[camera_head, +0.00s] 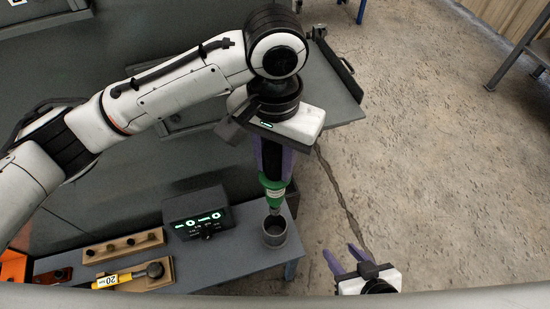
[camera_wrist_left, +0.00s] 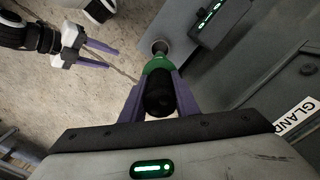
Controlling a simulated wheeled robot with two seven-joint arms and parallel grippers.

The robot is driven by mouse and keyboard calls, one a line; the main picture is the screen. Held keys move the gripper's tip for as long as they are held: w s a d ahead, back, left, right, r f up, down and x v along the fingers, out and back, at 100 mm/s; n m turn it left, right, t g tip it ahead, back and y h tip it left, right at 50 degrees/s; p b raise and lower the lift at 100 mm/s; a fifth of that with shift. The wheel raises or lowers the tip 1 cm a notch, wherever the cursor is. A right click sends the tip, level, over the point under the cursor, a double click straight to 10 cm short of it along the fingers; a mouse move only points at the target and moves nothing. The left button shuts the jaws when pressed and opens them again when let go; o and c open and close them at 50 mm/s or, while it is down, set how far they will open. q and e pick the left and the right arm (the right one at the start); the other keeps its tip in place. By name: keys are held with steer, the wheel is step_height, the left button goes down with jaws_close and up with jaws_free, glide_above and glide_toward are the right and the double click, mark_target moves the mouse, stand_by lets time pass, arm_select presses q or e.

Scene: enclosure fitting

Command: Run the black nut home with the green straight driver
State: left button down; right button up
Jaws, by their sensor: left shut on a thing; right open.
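My left gripper (camera_head: 272,172) is shut on the green straight driver (camera_head: 273,190), which points down with its tip at the mouth of a dark round cup (camera_head: 274,232) on the bench. I cannot tell whether the tip is inside the cup. In the left wrist view the driver (camera_wrist_left: 159,66) shows its green collar and black handle between the purple fingers, with the cup (camera_wrist_left: 160,47) beyond it. My right gripper (camera_head: 348,260) is open and empty, low and right of the bench. I cannot make out the black nut.
The grey bench (camera_head: 236,254) also holds a control box (camera_head: 199,212) with green displays, wooden racks (camera_head: 124,246) and a yellow torque tool (camera_head: 117,277). A "GLAND" label (camera_wrist_left: 298,118) shows on a grey panel.

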arm_select(q)
steer(key=shift+r+p, duration=1.1)
steer(key=shift+p, duration=0.5)
